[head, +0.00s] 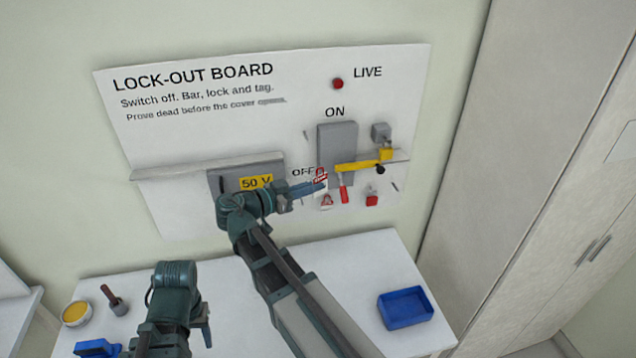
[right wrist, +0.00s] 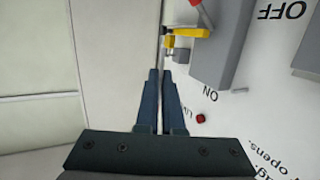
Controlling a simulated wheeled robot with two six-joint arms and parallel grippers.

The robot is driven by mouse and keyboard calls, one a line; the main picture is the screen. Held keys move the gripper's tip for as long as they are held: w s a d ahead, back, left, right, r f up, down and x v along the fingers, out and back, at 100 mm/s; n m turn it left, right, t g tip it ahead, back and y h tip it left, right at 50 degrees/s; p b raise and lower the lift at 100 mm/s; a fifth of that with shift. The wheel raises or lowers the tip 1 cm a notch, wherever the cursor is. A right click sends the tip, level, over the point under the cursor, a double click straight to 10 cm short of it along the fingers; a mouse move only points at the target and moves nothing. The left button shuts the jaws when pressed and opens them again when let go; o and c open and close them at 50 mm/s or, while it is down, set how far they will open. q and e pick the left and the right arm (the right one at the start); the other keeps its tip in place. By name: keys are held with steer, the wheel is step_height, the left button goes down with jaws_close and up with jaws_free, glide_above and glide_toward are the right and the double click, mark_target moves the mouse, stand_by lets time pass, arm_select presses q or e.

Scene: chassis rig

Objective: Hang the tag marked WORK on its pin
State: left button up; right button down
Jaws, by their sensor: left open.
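A small red-and-white tag-like piece (head: 320,176) shows at my right gripper's tips in the head view. A second pale piece with a red mark (head: 327,201) is just below it. I cannot read WORK on either, and no pin shows clearly. My right gripper (head: 317,185) points right across the front of the board. In the right wrist view its fingers (right wrist: 160,75) are close together, with no tag visible between them; I cannot tell if they are fully shut. My left gripper (head: 205,325) is open, low over the table, partly hidden by its arm.
The lock-out board (head: 205,130) carries a grey switch box (head: 337,140), yellow bar (head: 360,164), red handle (head: 344,194) and red lamp (head: 337,84). The table (head: 350,265) holds a blue tray (head: 405,307), yellow-topped dish (head: 76,313) and blue item (head: 97,348). A cabinet (head: 530,170) stands right.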

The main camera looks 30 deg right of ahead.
steer(key=shift+w+d, duration=0.15)
steer(key=shift+w, duration=0.2)
steer(key=shift+w+d, duration=1.1)
steer(key=shift+w, duration=3.1)
steer(key=shift+w+d, duration=1.05)
steer(key=shift+w, duration=3.1)
arm_select(q)
steer(key=shift+r+p, duration=0.35)
steer(key=shift+r, duration=0.05)
arm_select(e)
steer(key=s+a, duration=0.2)
steer(key=s, duration=0.7)
steer(key=shift+a+r, duration=0.15)
steer(key=shift+r, duration=0.2)
arm_select(q)
steer(key=shift+f, duration=0.15)
arm_select(e)
steer(key=shift+w+f, duration=0.1)
